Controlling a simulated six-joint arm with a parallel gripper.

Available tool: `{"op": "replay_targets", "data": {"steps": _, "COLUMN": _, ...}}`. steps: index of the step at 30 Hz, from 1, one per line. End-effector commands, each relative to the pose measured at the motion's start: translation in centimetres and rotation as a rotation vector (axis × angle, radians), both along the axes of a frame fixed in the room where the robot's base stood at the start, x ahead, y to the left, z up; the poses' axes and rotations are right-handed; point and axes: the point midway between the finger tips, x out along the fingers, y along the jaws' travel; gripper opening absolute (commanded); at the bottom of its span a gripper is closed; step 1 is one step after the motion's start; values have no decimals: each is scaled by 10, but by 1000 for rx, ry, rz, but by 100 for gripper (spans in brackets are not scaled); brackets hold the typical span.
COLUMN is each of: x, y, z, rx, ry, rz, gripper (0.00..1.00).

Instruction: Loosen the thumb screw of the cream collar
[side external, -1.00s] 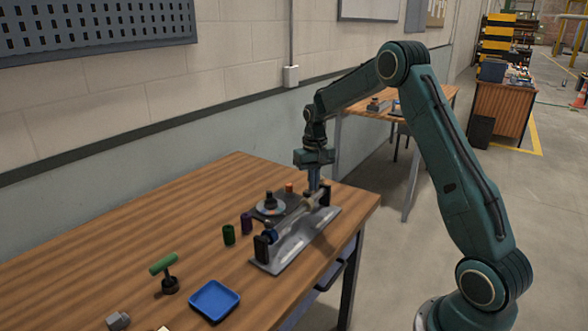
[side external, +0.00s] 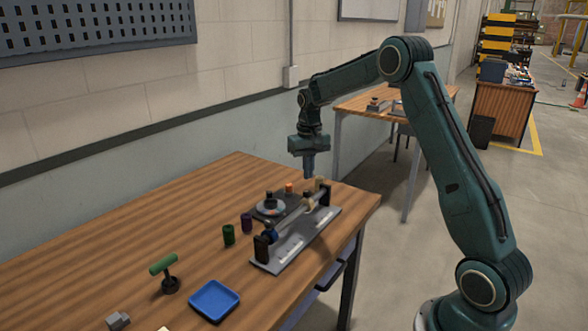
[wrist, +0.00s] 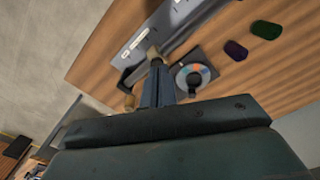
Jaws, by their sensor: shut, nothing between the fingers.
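The roller shaft (side external: 290,219) lies across a grey fixture between two dark end supports. A cream collar (side external: 309,201) sits on the shaft near its far end in the side view. In the wrist view a cream part (wrist: 153,53), likely the collar, shows just past my fingertips. Its thumb screw is too small to make out clearly. My gripper (side external: 309,176) points straight down above the far end of the shaft, apart from the collar. Its fingers (wrist: 157,64) are shut and empty. A blue collar (side external: 270,236) sits at the shaft's near end.
A dark plate with a round disc (side external: 269,207) is beside the fixture. A blue tray (side external: 214,301) and a green-handled tool (side external: 165,268) are nearer. The table's left part is clear.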

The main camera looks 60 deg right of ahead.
Motion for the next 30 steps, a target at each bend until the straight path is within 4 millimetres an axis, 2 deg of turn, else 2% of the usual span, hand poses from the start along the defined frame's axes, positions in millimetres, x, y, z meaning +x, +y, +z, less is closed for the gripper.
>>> {"op": "replay_targets", "data": {"steps": 8, "x": 0, "y": 0, "z": -3, "rx": 1, "ry": 2, "rz": -1, "gripper": 0}}
{"op": "replay_targets", "data": {"steps": 14, "x": 0, "y": 0, "z": -13, "rx": 0, "ry": 1, "rz": -1, "gripper": 0}}
{"op": "replay_targets", "data": {"steps": 30, "x": 0, "y": 0, "z": -61, "rx": 1, "ry": 2, "rz": 0, "gripper": 0}}
